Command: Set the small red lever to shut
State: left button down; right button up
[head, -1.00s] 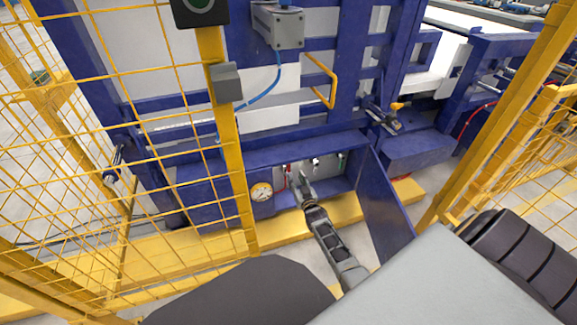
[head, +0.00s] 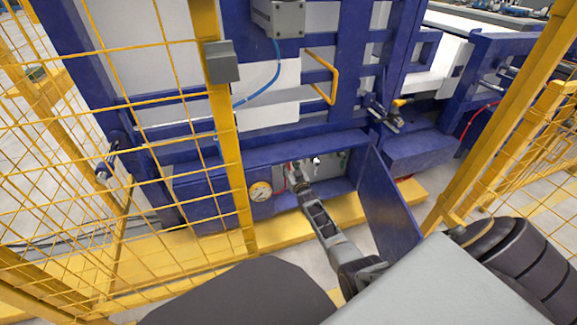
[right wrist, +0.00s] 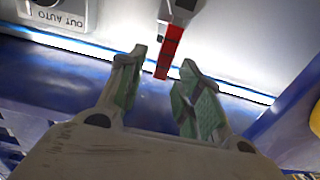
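The small red lever (right wrist: 168,52) hangs from a grey mount on a pale panel in the right wrist view, its red handle pointing down. My right gripper (right wrist: 164,75) is open, with its two green-padded fingers apart. The lever's lower end shows between and just beyond the fingertips; I cannot tell whether either finger touches it. In the head view my right gripper (head: 297,172) reaches into the open blue cabinet, and the lever is largely hidden there. My left gripper is not in view.
The blue cabinet door (head: 388,205) stands open right of my right arm. A yellow fence post (head: 230,150) stands further left. A labelled switch plate (right wrist: 58,14) is beside the lever.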

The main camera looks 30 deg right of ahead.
jog(key=shift+b+x, duration=0.5)
jog(key=shift+x, duration=0.6)
jog(key=shift+c, duration=0.3)
grip_shut()
